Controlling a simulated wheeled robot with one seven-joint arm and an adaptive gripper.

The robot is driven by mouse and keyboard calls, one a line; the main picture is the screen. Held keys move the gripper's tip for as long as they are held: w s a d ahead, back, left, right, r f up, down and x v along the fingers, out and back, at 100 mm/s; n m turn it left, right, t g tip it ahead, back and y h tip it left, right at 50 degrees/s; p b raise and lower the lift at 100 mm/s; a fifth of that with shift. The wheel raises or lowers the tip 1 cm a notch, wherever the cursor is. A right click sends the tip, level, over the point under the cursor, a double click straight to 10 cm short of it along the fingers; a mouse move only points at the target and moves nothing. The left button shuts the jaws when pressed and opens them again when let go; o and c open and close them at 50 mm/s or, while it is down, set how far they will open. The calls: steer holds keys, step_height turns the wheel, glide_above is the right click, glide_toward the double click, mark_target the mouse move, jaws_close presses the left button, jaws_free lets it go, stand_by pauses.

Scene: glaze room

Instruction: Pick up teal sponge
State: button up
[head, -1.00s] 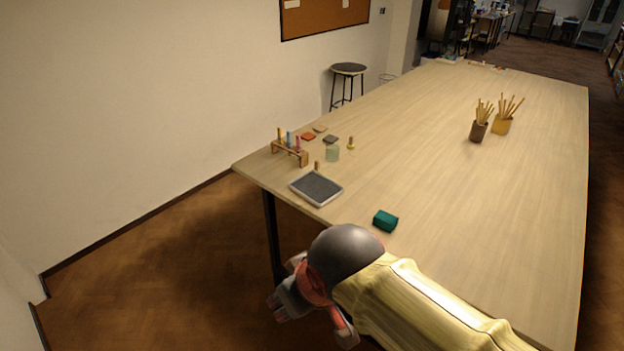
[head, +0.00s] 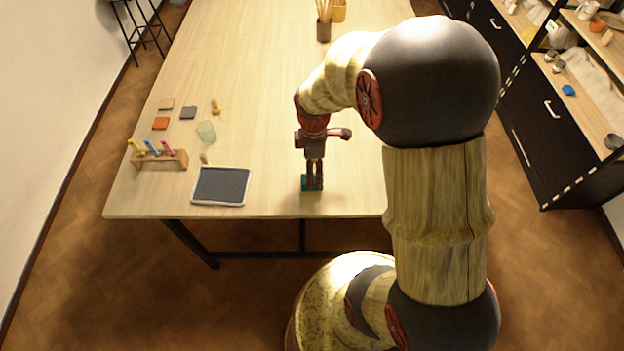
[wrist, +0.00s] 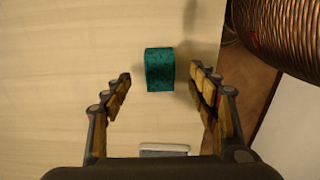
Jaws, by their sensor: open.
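The teal sponge (wrist: 160,70) lies on the wooden table (head: 265,95) close to its front edge. In the wrist view it shows whole, just beyond and between the two fingertips. My gripper (wrist: 160,80) is open and empty, with one finger to each side of the sponge's line. In the head view my gripper (head: 313,185) points down over the sponge (head: 305,184) and hides part of it. I cannot tell the exact height of the fingertips above the table.
A dark tray with a pale rim (head: 221,202) lies left of the sponge. Brown and yellow cups are at the back. The table right of the sponge is clear.

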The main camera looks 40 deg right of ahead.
steer(key=shift+w+a+f+b, duration=0.1)
steer(key=shift+f+b, duration=0.2)
steer(key=shift+f, duration=1.1)
steer(key=shift+w+a+f+b, duration=0.1)
steer(key=shift+f+b, duration=0.15)
steer(key=shift+f, duration=1.1)
steer(key=c, duration=0.3)
steer(key=shift+s, duration=0.1)
steer(key=c, duration=0.7)
steer(key=shift+c, duration=0.2)
steer(key=shift+r, duration=0.1)
